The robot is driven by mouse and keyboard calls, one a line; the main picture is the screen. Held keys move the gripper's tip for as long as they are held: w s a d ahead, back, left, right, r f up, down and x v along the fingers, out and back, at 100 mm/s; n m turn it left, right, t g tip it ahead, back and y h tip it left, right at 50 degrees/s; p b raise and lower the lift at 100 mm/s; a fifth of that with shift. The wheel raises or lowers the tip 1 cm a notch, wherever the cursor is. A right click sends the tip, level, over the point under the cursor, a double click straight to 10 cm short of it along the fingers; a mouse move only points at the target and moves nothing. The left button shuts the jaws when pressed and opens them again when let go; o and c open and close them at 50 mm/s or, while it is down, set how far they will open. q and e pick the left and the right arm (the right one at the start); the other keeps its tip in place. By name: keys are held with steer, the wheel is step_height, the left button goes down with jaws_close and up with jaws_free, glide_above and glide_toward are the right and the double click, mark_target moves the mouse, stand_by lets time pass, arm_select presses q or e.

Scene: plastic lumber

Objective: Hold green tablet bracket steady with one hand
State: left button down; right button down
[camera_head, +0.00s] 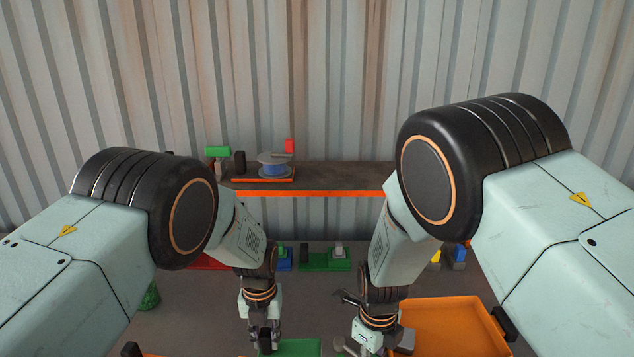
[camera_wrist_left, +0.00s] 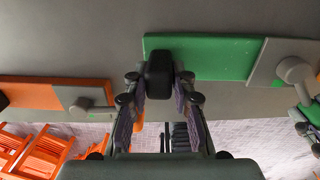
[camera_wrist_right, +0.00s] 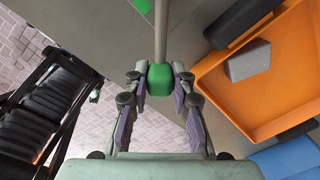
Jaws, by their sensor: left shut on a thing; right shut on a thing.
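The green bracket (camera_wrist_left: 205,57) lies flat on the table in the left wrist view. The bracket also shows at the bottom of the head view (camera_head: 300,348). My left gripper (camera_wrist_left: 160,82) is shut on a black block (camera_wrist_left: 158,68) at the bracket's left end; it also shows in the head view (camera_head: 266,338). My right gripper (camera_wrist_right: 158,86) is shut on the green handle (camera_wrist_right: 159,78) of a tool with a straight grey shaft (camera_wrist_right: 160,30).
An orange plate (camera_wrist_left: 85,94) lies left of the bracket. Behind are a green plate (camera_head: 318,262) and a shelf (camera_head: 340,176) bearing a spool (camera_head: 273,168).

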steer(key=shift+w+a, duration=0.1)
steer(key=shift+s+a+m, duration=0.5)
steer(key=shift+a+m, duration=0.15)
steer(key=shift+m, duration=0.55)
steer(key=c, duration=1.1)
jaws_free()
steer(key=shift+s, duration=0.1)
steer(key=shift+o, duration=0.2)
